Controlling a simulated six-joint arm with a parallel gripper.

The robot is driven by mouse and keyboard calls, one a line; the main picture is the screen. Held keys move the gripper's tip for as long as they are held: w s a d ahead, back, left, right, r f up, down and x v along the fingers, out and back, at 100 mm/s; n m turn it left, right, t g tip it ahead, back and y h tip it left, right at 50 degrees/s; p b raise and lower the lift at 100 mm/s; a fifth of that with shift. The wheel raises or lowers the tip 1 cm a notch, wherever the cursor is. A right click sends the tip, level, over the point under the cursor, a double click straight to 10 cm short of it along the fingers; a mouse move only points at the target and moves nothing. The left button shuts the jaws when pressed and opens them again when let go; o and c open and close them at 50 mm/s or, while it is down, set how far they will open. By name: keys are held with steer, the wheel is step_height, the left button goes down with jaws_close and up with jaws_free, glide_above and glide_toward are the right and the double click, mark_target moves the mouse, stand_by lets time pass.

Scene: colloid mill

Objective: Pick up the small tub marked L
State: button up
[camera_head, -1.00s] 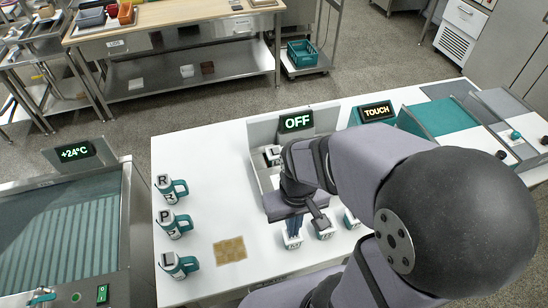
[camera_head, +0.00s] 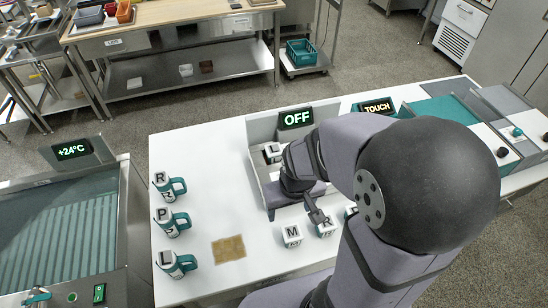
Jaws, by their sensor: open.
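Small white tubs stand in a row on the white table: one marked M (camera_head: 292,235), one marked R (camera_head: 326,227), and a third (camera_head: 350,211) whose mark is hidden by my arm. Another small white tub (camera_head: 272,152) stands farther back at the mill, and I cannot read its mark for certain. My gripper (camera_head: 303,207) is open above the table, just behind the M and R tubs, with nothing seen in it. One dark finger shows near the R tub; the other is hard to make out. A larger teal-handled mug marked L (camera_head: 168,262) stands at the left.
Mugs marked R (camera_head: 164,184) and P (camera_head: 168,220) stand behind the L mug. A tan mat (camera_head: 229,248) lies on the table. The mill's OFF display (camera_head: 296,119) and the TOUCH display (camera_head: 377,107) stand at the back. My arm covers the table's right middle.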

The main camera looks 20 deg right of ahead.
mark_target(274, 150)
steer(key=w+d+f+t+b, duration=0.1)
steer(key=w+f, duration=0.1)
steer(key=w, duration=0.2)
steer(key=w+d+f+t+b, duration=0.1)
steer(key=w+f+t+b, duration=0.1)
steer(key=w+f, duration=0.1)
steer(key=w+d+f+t+b, duration=0.1)
steer(key=w+f+t+b, duration=0.1)
steer(key=w, duration=0.4)
steer(key=shift+f, duration=0.2)
steer(key=w+t+b, duration=0.1)
steer(key=w+t, duration=0.1)
steer(key=w+d+f+t+b, duration=0.1)
steer(key=w+b, duration=0.1)
steer(key=w, duration=0.1)
steer(key=w+f+t+b, duration=0.1)
steer(key=w+t, duration=0.1)
steer(key=w, duration=0.1)
steer(key=shift+w+d+f+t+b, duration=0.15)
steer(key=shift+d+t+b, duration=0.15)
steer(key=shift+d+b, duration=0.1)
steer(key=shift+w+d+r+t+b, duration=0.1)
steer(key=shift+w+r+t+b, duration=0.25)
steer(key=shift+w+t, duration=0.3)
steer(key=shift+r+p+x, duration=0.15)
steer(key=shift+p+x, duration=0.5)
steer(key=shift+x, duration=0.75)
steer(key=shift+r+p+x, duration=0.1)
steer(key=shift+p+x, duration=0.5)
steer(key=shift+x, duration=1.75)
